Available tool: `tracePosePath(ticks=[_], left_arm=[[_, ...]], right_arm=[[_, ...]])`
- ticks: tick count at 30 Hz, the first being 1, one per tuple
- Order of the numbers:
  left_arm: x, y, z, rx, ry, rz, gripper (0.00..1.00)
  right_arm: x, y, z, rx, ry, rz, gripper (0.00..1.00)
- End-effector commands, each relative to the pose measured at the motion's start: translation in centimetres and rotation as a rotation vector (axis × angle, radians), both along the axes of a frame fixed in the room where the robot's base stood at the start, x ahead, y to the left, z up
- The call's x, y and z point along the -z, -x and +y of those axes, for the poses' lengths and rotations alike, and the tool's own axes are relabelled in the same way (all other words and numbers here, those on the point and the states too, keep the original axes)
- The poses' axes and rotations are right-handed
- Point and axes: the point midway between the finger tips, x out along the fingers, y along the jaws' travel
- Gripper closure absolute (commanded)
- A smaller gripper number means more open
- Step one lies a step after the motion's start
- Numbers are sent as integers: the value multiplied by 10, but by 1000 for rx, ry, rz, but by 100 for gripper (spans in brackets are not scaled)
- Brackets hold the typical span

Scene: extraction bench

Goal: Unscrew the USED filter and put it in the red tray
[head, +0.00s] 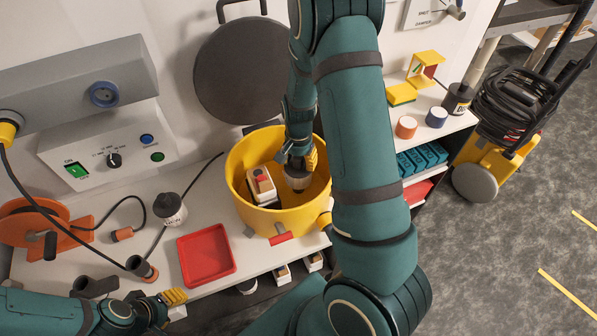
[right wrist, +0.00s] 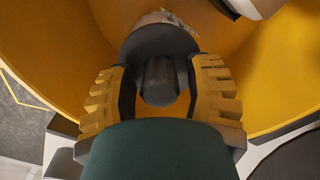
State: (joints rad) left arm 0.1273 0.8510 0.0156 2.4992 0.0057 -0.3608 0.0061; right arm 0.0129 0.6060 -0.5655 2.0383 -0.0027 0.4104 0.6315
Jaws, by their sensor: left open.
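The filter (head: 297,184) is a squat canister with a dark top, inside the yellow drum (head: 241,207). In the right wrist view its dark cap (right wrist: 160,42) carries a central knob, and part of a pale label shows; I cannot read it. My right gripper (head: 298,168) reaches down into the drum. Its fingers (right wrist: 160,88) straddle the knob closely; whether they press on it is unclear. The red tray (head: 207,254) lies empty on the bench left of the drum. My left gripper (head: 172,305) is open and empty near the bench's front edge.
A black-capped labelled canister (head: 171,210) stands behind the tray. Dark tubes (head: 140,268), a cable and an orange reel (head: 35,232) occupy the left bench. A round dark lid (head: 240,70) leans behind the drum.

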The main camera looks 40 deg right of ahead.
Motion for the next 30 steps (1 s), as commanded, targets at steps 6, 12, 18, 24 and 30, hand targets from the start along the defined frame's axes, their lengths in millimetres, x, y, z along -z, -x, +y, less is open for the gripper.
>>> tracePosePath(ticks=[6, 12, 18, 24, 30], left_arm=[[0, 0, 0, 0, 0, 0, 53], [5, 0, 0, 0, 0, 0, 53], [7, 0, 0, 0, 0, 0, 53], [7, 0, 0, 0, 0, 0, 53], [2, 0, 0, 0, 0, 0, 53]], right_arm=[[0, 0, 0, -2, 0, 0, 100], [1, 0, 0, -150, -1, 0, 100], [0, 0, 0, -338, 0, 0, 38], [0, 0, 0, -335, 0, 0, 30], [-2, 0, 1, -257, 0, 1, 30]])
